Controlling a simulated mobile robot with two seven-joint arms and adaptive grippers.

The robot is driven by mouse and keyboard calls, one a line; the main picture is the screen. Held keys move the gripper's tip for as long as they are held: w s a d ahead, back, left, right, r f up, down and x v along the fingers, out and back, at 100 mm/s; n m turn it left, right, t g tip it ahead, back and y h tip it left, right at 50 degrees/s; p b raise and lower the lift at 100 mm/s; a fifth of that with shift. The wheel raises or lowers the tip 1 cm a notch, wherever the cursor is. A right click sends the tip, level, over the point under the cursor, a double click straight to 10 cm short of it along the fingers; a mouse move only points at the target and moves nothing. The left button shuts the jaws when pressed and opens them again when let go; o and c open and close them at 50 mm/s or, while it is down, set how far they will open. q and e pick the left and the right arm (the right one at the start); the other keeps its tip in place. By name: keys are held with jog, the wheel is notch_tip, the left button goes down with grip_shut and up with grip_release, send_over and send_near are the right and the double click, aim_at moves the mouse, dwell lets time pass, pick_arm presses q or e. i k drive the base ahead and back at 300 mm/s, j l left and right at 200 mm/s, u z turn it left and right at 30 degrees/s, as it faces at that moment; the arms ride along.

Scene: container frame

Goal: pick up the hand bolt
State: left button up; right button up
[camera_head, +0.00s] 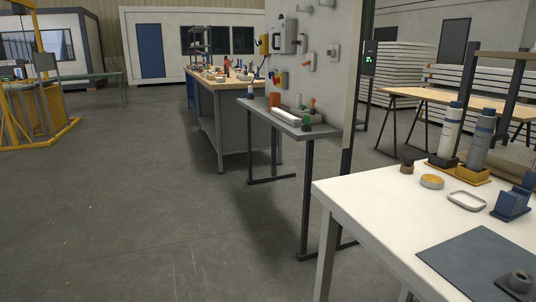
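I cannot tell for sure which thing is the hand bolt. A dark grey round-topped part on a flat base (519,281) lies on the grey mat (462,262) at the lower right, cut off by the picture's edge. A small brown and dark knob-like piece (407,167) stands at the back left of the white table (372,205). Neither of my grippers shows in the head view, so nothing is seen held.
The white table also carries a yellow-topped round piece (432,181), a white oval ring (467,201), a blue holder (513,203) and two bottles on a tan base (458,171). A narrow grey side table (290,122) stands beyond. The floor (120,210) at left is clear.

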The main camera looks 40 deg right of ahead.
aim_at(408, 160)
jog(key=i+j, duration=0.1)
jog(key=i, duration=3.3)
jog(key=i+z, duration=0.1)
jog(key=z, duration=0.3)
jog(key=i+z, duration=0.1)
jog(key=z, duration=0.25)
jog(key=i+z, duration=0.1)
jog(key=z, duration=0.3)
jog(key=i+j+z, duration=0.1)
jog(key=z, duration=2.1)
